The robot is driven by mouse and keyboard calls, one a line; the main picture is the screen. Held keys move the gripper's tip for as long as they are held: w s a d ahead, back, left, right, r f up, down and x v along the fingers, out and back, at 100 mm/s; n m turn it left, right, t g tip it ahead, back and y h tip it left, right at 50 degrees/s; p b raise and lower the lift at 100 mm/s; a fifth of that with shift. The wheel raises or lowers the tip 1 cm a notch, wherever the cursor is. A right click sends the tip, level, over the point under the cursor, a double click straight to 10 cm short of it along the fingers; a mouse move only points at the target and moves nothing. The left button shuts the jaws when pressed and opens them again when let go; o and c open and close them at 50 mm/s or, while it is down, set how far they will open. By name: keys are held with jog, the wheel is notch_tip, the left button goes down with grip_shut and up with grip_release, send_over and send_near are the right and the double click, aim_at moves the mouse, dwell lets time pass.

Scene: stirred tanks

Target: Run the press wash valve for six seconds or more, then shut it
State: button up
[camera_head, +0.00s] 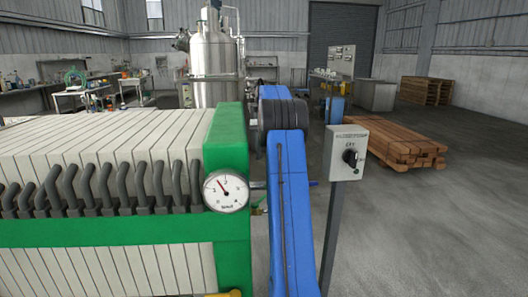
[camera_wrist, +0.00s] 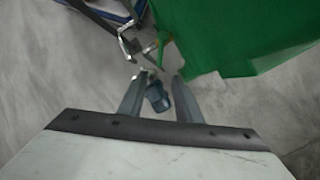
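The press (camera_head: 228,150) has a green frame and pale plates, with a round gauge (camera_head: 226,190) on its end. A small yellow-green part (camera_head: 259,208), perhaps the wash valve handle, shows beside the green end, partly hidden by my arm. In the wrist view a thin yellow-green lever (camera_wrist: 160,50) stands by metal fittings (camera_wrist: 131,44) at the green frame. My gripper (camera_wrist: 161,76) points toward them, its two fingers apart. A dark blue-grey piece (camera_wrist: 157,97) shows between the fingers; I cannot tell its depth. The lever looks beyond the fingertips, apart from them.
A grey switch box (camera_head: 348,153) with a black knob stands on a post right of my arm. A stack of timber (camera_head: 394,142) lies farther right. A steel tank (camera_head: 215,68) stands behind.

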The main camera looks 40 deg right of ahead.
jog(key=shift+w+d+r, duration=0.15)
jog(key=shift+d+r, duration=0.05)
jog(key=shift+r, duration=0.25)
grip_shut()
jog(key=m+t+h, duration=0.3)
jog(key=m+t, duration=0.3)
jog(key=m, duration=1.1)
send_near(261, 200)
jog(key=s+d+r, duration=0.1)
jog(key=s+d, duration=0.2)
jog(key=s, duration=0.3)
jog(key=w+a+f, duration=0.1)
jog(key=w+f, duration=0.5)
jog(key=f, duration=0.2)
jog(key=shift+w+f, duration=0.3)
jog(key=shift+f, duration=0.05)
